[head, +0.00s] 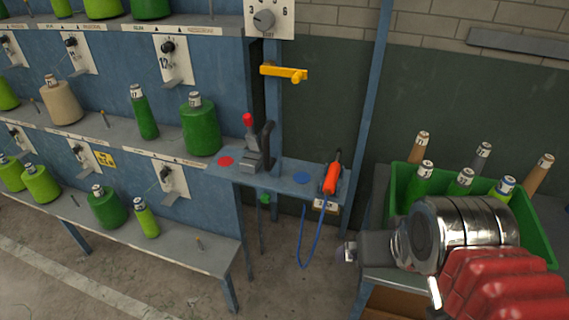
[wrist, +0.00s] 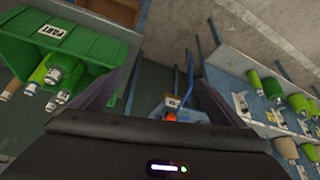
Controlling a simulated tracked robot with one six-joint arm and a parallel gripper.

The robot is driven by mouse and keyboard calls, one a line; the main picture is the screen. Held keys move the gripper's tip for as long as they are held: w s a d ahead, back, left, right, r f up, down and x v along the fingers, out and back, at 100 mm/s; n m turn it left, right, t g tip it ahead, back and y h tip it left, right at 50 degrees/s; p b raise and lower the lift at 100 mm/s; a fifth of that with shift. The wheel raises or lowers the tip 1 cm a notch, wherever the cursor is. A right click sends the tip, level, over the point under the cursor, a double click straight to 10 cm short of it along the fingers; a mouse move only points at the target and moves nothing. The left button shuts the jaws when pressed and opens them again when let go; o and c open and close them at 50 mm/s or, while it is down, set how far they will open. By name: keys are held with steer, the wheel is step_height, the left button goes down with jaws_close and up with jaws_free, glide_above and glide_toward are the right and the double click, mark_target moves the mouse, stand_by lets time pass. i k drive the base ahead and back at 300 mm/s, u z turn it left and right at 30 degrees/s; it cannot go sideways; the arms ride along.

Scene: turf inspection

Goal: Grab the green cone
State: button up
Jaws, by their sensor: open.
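Several green cones show. In the head view, a slim green cone (head: 143,112) and a wide green cone (head: 200,125) stand on the rack's middle shelf, with more on the shelves above and below. Green cones (head: 420,180) also stand in the green crate (head: 535,225) at right, beside tan and grey ones. Which one is meant, I cannot tell. The crate (wrist: 95,47) and a green cone in it (wrist: 65,68) appear upper left in the wrist view. My gripper (wrist: 168,88) is open and empty, its two dark fingers apart, with no cone between them.
The blue rack (head: 225,60) fills the left. A small shelf (head: 290,180) holds a lever device (head: 257,145) and an orange-handled tool (head: 332,175) with a hanging blue cable. A yellow bracket (head: 284,73) juts out above. A blue post stands left of the crate. Floor between is clear.

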mark_target(109, 211)
steer(key=u, duration=2.1)
steer(key=i, duration=0.8)
steer(key=u, duration=0.8)
steer(key=i, duration=1.45)
steer(key=u, duration=0.05)
